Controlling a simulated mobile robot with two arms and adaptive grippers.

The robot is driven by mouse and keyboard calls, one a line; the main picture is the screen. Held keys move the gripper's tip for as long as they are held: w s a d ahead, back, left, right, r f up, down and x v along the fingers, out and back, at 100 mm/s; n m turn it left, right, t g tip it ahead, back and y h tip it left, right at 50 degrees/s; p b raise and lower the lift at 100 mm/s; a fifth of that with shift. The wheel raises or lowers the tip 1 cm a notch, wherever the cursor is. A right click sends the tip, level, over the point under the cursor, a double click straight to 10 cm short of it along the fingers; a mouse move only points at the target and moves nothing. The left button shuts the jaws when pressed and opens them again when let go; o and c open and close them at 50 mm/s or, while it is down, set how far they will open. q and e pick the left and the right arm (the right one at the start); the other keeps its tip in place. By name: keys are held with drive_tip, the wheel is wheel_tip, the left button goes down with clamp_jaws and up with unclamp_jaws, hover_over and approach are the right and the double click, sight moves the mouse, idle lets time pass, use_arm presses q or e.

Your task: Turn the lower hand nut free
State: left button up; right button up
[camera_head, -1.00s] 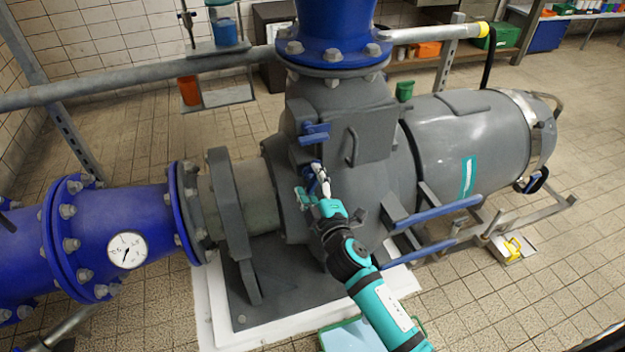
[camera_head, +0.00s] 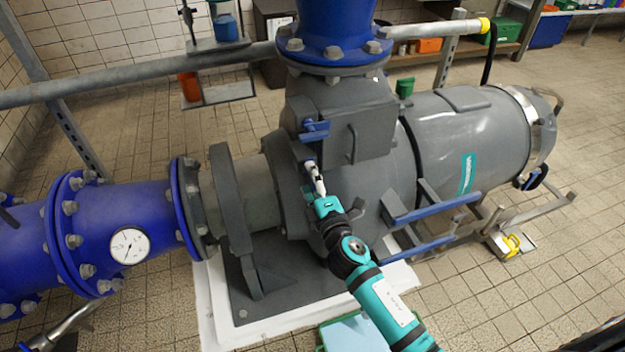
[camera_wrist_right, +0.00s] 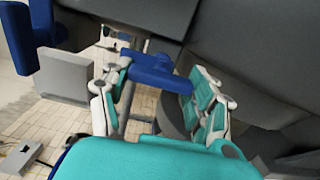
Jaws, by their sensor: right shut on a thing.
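The lower hand nut is a blue winged piece on the grey pump housing (camera_head: 352,185), and it is mostly hidden by my gripper in the head view. In the right wrist view the lower hand nut (camera_wrist_right: 158,70) lies between the two fingers. My right gripper (camera_head: 316,180) reaches up to the housing below the upper hand nut and is shut on the lower one. The right gripper's white and teal fingers (camera_wrist_right: 160,88) flank the blue piece. The upper hand nut (camera_head: 315,131) is blue and sits on the cover above. My left gripper is in no view.
A grey handle bar (camera_head: 355,143) stands out from the cover, right of the nuts. Blue-capped bars (camera_head: 437,208) stick out to the right of my arm. A blue flanged pipe (camera_head: 110,232) with a gauge (camera_head: 129,246) runs left.

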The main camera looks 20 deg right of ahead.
drive_tip(key=o, duration=1.2)
drive_tip(key=shift+s, duration=0.25)
drive_tip(key=s, duration=1.1)
drive_tip(key=shift+s+d, duration=0.15)
drive_tip(key=shift+s, duration=0.15)
